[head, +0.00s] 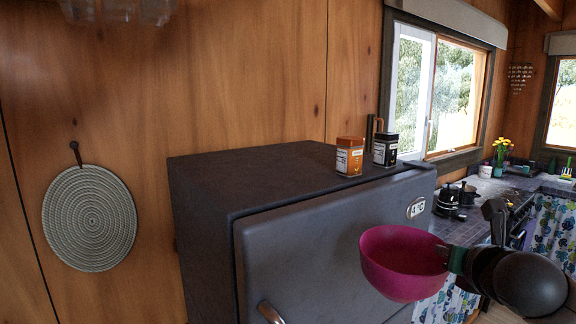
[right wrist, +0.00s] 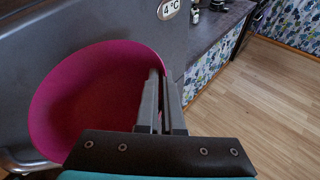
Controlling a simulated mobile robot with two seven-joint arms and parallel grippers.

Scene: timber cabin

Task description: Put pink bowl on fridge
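The pink bowl (head: 392,272) is in the air in front of the fridge door, below the level of the fridge top, and looks roughly upright. My right gripper (head: 446,256) is shut on the bowl's right rim. In the right wrist view the bowl (right wrist: 62,100) shows with its inside empty, and the fingers (right wrist: 158,100) clasp its wall. The dark grey fridge (head: 205,235) stands in the middle of the head view, with a flat top. My left gripper is not in view.
An orange tin (head: 349,158) and a black tin (head: 385,150) stand near the right end of the fridge top; its left part is clear. A door handle (head: 270,312) sticks out in front. A counter with black pots (head: 447,200) is at right.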

